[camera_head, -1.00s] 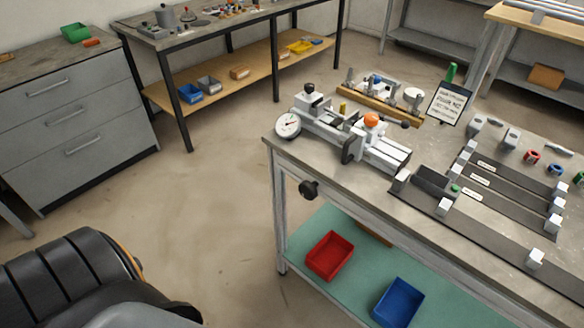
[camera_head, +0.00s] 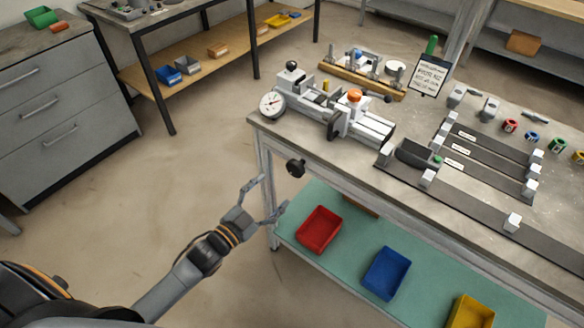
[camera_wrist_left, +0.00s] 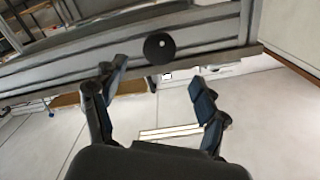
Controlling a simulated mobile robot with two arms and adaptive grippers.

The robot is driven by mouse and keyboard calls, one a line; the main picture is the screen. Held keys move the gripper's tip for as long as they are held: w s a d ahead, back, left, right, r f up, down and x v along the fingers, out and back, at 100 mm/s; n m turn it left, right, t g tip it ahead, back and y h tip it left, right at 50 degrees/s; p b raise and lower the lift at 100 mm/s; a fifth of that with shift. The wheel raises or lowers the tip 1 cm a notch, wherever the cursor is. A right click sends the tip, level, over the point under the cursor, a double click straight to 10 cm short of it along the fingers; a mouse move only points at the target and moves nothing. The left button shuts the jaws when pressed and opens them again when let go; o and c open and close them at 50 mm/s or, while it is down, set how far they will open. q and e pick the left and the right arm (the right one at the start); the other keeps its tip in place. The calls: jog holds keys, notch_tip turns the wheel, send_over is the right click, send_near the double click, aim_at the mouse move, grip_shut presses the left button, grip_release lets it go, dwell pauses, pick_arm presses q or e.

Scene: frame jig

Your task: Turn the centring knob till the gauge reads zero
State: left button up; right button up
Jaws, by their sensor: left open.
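A round black knob (camera_head: 296,168) stands out from the front edge of the workbench; it also shows in the left wrist view (camera_wrist_left: 159,48). A white dial gauge (camera_head: 271,104) sits on the left end of the grey fixture (camera_head: 335,115) on the bench; its reading is too small to tell. An orange-topped knob (camera_head: 355,95) is on the fixture. My left gripper (camera_head: 272,192) is open and empty, below and left of the black knob and apart from it. In the left wrist view the knob is between and beyond the open fingers (camera_wrist_left: 158,76). My right gripper is not in view.
The workbench (camera_head: 395,190) has a lower shelf with a red bin (camera_head: 319,230), a blue bin (camera_head: 387,273) and a yellow bin (camera_head: 470,312). A bench leg (camera_head: 266,200) is close to my left gripper. The floor left of the bench is clear.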

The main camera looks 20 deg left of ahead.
aim_at(292, 172)
pick_arm(q)
jog(key=x, duration=1)
jog(key=shift+w+d+f, duration=0.15)
jog(key=shift+w, duration=0.15)
jog(key=c, duration=1.1)
jog(key=shift+p, duration=0.3)
jog(key=shift+n, duration=0.4)
jog(key=n, duration=0.2)
jog(key=shift+n+p, duration=0.3)
jog(key=shift+p, duration=0.05)
jog(key=shift+n, duration=2.2)
